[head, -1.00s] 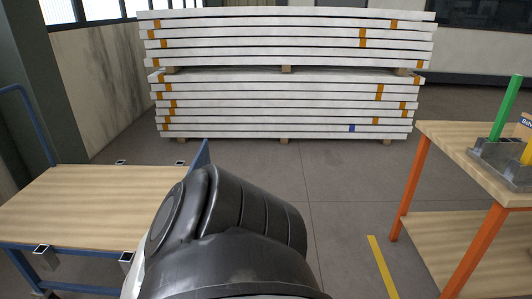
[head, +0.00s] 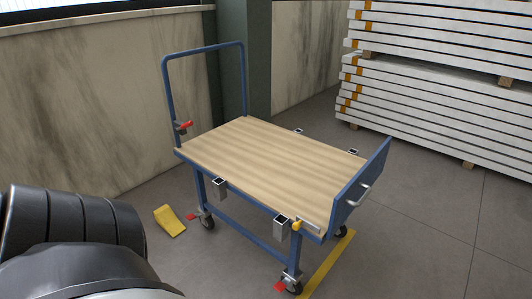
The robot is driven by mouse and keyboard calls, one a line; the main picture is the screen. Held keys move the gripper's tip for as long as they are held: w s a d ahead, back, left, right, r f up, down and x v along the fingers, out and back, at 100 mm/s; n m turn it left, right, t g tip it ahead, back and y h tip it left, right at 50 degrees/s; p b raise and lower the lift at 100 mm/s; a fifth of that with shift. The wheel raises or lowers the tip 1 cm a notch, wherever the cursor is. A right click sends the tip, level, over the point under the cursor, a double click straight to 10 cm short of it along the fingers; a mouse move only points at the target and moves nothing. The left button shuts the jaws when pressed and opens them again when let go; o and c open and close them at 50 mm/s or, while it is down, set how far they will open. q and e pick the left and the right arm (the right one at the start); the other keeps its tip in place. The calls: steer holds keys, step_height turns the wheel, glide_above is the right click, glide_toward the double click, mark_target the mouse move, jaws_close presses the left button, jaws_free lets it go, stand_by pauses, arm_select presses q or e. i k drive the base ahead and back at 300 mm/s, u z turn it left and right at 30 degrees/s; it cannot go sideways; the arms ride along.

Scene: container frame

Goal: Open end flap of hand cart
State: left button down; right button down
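The hand cart (head: 260,165) stands in the middle of the head view, with a wooden deck, a blue frame and a tall blue push handle (head: 204,48) at its far left end. The blue end flap (head: 358,188) stands upright at the cart's right end. It has a metal handle (head: 360,196) on its outer face. A yellow-tipped latch (head: 297,225) sits at the deck's near right corner, beside the flap. A black link of my own arm fills the lower left. Neither gripper is in view.
A yellow wedge (head: 169,221) lies on the floor left of the cart. White stacked panels (head: 440,95) stand behind on the right. A wall and dark green column (head: 257,60) are close behind the cart. The floor on the right is clear.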

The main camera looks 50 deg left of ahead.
mark_target(352, 195)
steer(key=u, duration=0.85)
steer(key=k, duration=0.55)
steer(key=u, duration=0.6)
steer(key=i, duration=1.6)
steer(key=z, duration=0.05)
